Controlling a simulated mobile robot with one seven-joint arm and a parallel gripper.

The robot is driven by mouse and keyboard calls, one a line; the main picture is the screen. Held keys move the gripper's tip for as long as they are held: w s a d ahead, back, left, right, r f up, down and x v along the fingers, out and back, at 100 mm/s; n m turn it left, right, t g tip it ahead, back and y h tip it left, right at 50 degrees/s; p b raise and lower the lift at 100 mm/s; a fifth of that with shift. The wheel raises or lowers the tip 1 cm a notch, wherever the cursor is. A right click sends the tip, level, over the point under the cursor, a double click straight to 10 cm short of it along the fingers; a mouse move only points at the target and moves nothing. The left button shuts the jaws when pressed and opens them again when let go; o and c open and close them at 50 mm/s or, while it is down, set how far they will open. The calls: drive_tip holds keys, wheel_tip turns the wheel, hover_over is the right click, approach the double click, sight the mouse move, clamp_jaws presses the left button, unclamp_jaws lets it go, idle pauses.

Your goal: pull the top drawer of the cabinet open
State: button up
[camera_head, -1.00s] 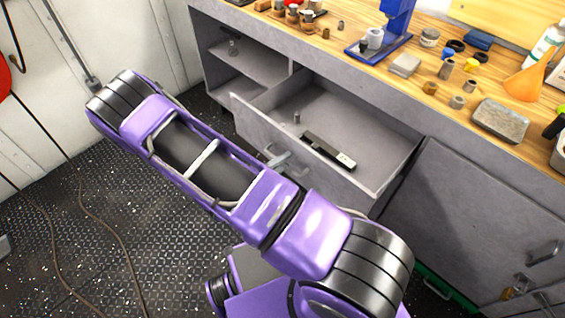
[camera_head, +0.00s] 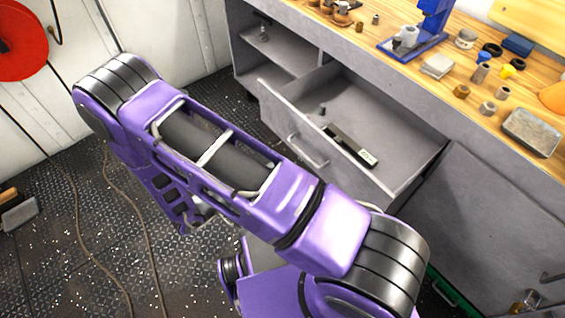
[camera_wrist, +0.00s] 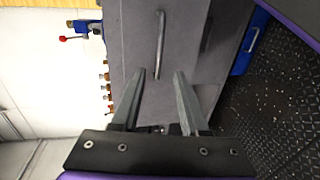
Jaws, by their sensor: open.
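The grey cabinet's top drawer (camera_head: 380,115) stands pulled well out in the head view, its inside showing. Its bar handle (camera_head: 308,152) is on the drawer front, clear of my arm. In the wrist view a bar handle (camera_wrist: 160,45) on a grey front lies just beyond my gripper (camera_wrist: 159,73). The two fingers are apart with nothing between them. The handle is in line with the gap, past the fingertips. In the head view my purple arm hides most of my gripper.
The drawer holds a small grey cylinder (camera_head: 322,109) and a dark flat bar (camera_head: 350,146). An open shelf (camera_head: 275,48) is left of the drawer, a closed door (camera_head: 470,225) right. The wooden worktop (camera_head: 405,70) carries many small parts. Cables (camera_head: 75,200) lie on the deck.

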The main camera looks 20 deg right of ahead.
drive_tip(key=shift+v, duration=1.55)
